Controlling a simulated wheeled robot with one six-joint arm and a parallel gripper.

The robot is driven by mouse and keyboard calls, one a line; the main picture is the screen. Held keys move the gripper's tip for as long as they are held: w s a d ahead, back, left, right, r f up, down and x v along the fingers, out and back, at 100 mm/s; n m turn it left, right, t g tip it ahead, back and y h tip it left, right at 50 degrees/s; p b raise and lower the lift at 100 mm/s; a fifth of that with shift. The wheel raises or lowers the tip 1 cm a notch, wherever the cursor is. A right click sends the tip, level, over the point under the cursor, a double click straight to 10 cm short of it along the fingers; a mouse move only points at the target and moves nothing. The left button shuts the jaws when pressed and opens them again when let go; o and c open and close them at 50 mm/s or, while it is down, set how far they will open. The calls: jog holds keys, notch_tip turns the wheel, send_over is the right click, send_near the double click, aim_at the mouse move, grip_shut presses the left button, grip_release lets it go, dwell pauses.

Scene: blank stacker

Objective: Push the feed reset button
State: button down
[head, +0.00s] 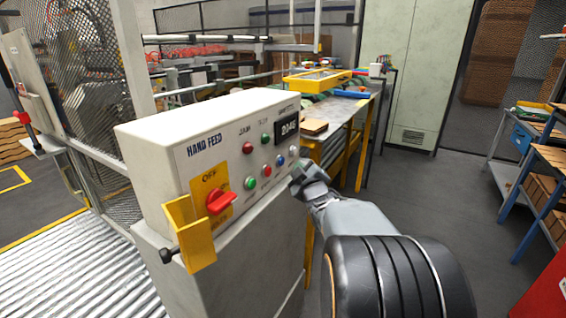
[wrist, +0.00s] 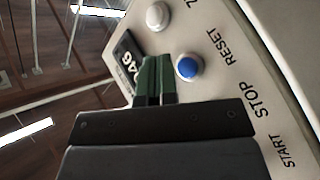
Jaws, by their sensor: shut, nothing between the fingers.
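The white control box (head: 160,160) reads HAND FEED. Its lower row has green, red, blue and white buttons. The blue button (head: 280,161) shows large in the wrist view (wrist: 188,68), beside the word RESET. My gripper (head: 297,172) is at the right end of this row, close to the panel front. In the wrist view its green fingers (wrist: 155,78) are together and empty, with their tips just left of the blue button. A small gap shows between tips and button in that picture. I cannot tell whether the tips touch the panel.
A red rotary switch (head: 219,201) sits on a yellow plate, with a yellow bracket (head: 190,235) jutting out below. A white button (wrist: 158,16) and the number display (wrist: 127,62) are near the fingers. Open floor (head: 420,215) lies to the right.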

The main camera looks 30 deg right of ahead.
jog(key=s, duration=0.1)
jog(key=s+d, duration=0.1)
jog(key=shift+s+d, duration=0.2)
jog(key=shift+s, duration=0.15)
dwell(0.7)
jog(key=s+a+f+m+g+p, duration=0.1)
jog(key=s+f+m+g+p, duration=0.1)
jog(key=s+f+m+g, duration=0.55)
jog(key=s+a+r+g+y+p, duration=0.1)
jog(key=s+a+g+y+p, duration=0.1)
jog(key=a, duration=0.5)
jog(key=s+a+r+n+g+y+p, duration=0.1)
jog(key=s+a+r+g+y+p, duration=0.1)
jog(key=a, duration=0.6)
jog(key=s+a+r+g+y+p, duration=0.1)
jog(key=s+a+p, duration=0.3)
jog(key=a, duration=0.4)
jog(key=shift+s+a+r+g+y+p, duration=0.15)
jog(key=shift+g+y+p, duration=0.25)
jog(key=shift+g, duration=0.45)
